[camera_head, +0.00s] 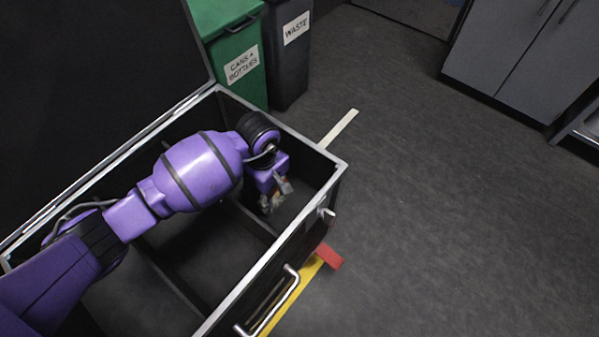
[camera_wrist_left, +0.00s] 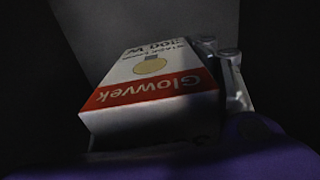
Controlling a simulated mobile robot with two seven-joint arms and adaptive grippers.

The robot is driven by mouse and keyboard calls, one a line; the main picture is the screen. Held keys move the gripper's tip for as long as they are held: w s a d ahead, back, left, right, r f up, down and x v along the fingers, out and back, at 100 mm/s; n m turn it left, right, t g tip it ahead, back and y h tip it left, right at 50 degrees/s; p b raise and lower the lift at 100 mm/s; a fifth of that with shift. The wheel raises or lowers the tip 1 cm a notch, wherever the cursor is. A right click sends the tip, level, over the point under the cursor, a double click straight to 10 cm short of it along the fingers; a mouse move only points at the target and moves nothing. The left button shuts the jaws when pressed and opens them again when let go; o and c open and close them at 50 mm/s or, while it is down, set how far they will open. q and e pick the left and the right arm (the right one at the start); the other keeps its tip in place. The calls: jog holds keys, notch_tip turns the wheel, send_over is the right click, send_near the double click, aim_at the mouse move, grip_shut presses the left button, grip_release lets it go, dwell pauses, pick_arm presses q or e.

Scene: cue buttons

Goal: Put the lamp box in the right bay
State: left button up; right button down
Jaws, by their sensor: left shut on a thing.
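The lamp box, white and red with a bulb picture and the name Glowvek, shows in the left wrist view (camera_wrist_left: 150,85). My left gripper (camera_head: 272,203) is shut on it; one finger shows against the box's right side in the wrist view. In the head view the gripper points down inside the open black case, in the right bay (camera_head: 293,205), beyond the divider (camera_head: 250,219). The box is mostly hidden there by the gripper and arm. I cannot tell whether it touches the bay floor. My right gripper is not in view.
The case has metal-edged walls (camera_head: 300,140), a raised lid (camera_head: 100,80) at the left and a front handle (camera_head: 275,305). Another divider (camera_head: 170,280) crosses it. A green bin (camera_head: 232,60) and a dark waste bin (camera_head: 287,60) stand behind. Floor at the right is clear.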

pick_arm(q)
jog(key=o, duration=1.2)
notch_tip(320, 180, up, 11)
jog(key=p, duration=0.2)
jog(key=shift+p, duration=0.4)
jog(key=shift+r, duration=0.6)
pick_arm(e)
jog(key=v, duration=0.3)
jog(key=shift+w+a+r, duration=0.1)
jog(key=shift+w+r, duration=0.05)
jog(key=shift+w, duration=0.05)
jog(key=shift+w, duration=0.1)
